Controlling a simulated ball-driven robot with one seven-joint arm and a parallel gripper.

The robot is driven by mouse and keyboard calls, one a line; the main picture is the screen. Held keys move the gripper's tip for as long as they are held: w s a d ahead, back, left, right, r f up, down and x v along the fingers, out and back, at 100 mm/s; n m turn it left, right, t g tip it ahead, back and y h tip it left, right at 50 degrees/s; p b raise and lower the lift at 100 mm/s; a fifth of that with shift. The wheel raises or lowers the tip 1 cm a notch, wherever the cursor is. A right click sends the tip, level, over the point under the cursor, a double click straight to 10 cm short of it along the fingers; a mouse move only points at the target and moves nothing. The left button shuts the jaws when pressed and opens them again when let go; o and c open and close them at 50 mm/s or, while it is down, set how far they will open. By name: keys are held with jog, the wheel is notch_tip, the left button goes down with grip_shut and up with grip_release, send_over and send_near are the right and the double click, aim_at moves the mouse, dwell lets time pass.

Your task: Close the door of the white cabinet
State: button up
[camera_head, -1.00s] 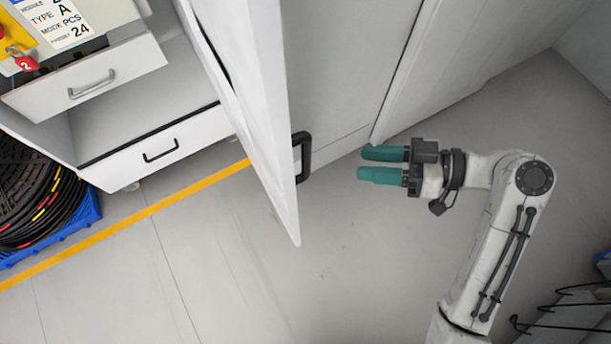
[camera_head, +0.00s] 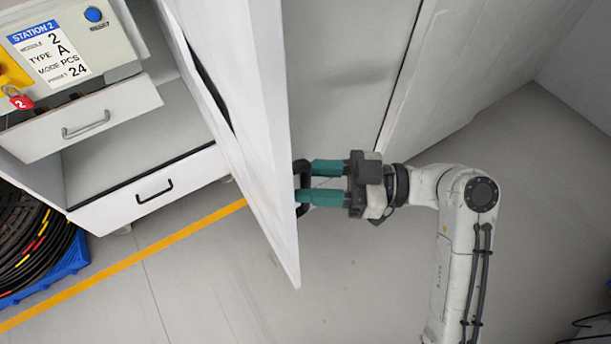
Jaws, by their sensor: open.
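The white cabinet (camera_head: 345,60) stands at the top middle of the head view. Its door (camera_head: 262,150) stands open, swung out toward the lower part of the picture. A black handle (camera_head: 301,172) is on the door's right-hand face. My gripper (camera_head: 308,182) is open, with its two green fingers pointing left at the handle. The fingertips overlap the handle in the picture, one near its upper part and one near its lower part. I cannot tell whether they touch it.
Left of the door is a station with a sign (camera_head: 48,48), an open upper drawer (camera_head: 85,122) and a lower drawer (camera_head: 150,190). Coiled black cable (camera_head: 28,240) sits in a blue crate (camera_head: 72,262) at the left. The floor below the door is clear.

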jog(key=shift+a, duration=0.65)
jog(key=shift+c, duration=0.4)
grip_shut()
